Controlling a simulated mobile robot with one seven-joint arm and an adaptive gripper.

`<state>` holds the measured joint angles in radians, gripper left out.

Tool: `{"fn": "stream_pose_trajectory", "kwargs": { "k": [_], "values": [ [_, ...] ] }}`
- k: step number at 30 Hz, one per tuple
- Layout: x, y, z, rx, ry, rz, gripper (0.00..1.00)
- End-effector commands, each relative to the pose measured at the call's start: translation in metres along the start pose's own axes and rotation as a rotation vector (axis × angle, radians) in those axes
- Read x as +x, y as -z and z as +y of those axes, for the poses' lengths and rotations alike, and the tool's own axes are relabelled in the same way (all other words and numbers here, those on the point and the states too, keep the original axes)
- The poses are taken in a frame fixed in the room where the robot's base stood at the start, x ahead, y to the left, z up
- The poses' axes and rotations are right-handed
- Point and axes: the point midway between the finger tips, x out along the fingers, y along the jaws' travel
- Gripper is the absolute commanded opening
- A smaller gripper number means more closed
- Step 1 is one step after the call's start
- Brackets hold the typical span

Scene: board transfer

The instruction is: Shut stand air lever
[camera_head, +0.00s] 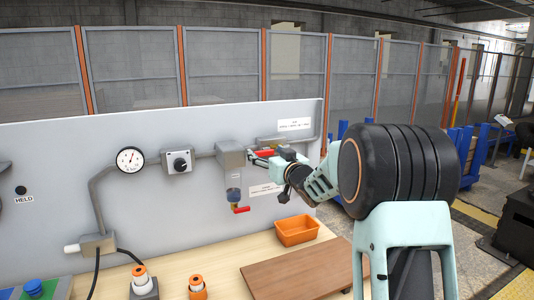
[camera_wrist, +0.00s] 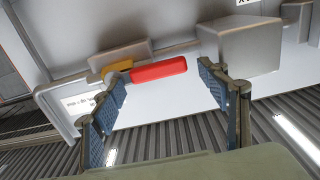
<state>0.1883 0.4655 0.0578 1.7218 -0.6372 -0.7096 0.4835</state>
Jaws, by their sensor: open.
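A red lever (camera_wrist: 158,69) with a yellow base (camera_wrist: 118,68) shows in the wrist view. It lies roughly along the grey pipe and points toward a grey box (camera_wrist: 240,45). My gripper (camera_wrist: 162,86) is open, one finger on each side of the lever, with visible gaps and nothing held. In the head view my gripper (camera_head: 262,159) is at the panel, right of the grey box (camera_head: 230,155), and partly covers the red lever (camera_head: 264,153). A second red lever (camera_head: 241,209) hangs lower, under a blue-bowled unit (camera_head: 234,194). I cannot read which lever the labels name.
The grey panel (camera_head: 140,205) carries a gauge (camera_head: 130,159) and a knob box (camera_head: 178,160). Below, an orange bin (camera_head: 297,231), a brown board (camera_head: 300,268) and orange-topped parts (camera_head: 196,284) stand on the wooden bench. Mesh fencing (camera_head: 225,65) stands behind the panel.

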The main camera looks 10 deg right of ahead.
Motion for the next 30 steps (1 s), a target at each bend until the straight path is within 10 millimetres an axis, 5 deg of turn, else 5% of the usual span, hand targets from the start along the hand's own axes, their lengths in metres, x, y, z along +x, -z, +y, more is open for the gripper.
{"fn": "stream_pose_trajectory", "kwargs": {
  "k": [4,21,30],
  "values": [
    [-0.0002,0.0002,0.0000,0.000,0.000,0.000,0.67],
    [-0.0004,0.0005,0.0000,0.000,0.000,0.001,0.07],
    [0.0009,0.0024,-0.0052,0.023,0.001,0.002,0.07]
  ]
}}
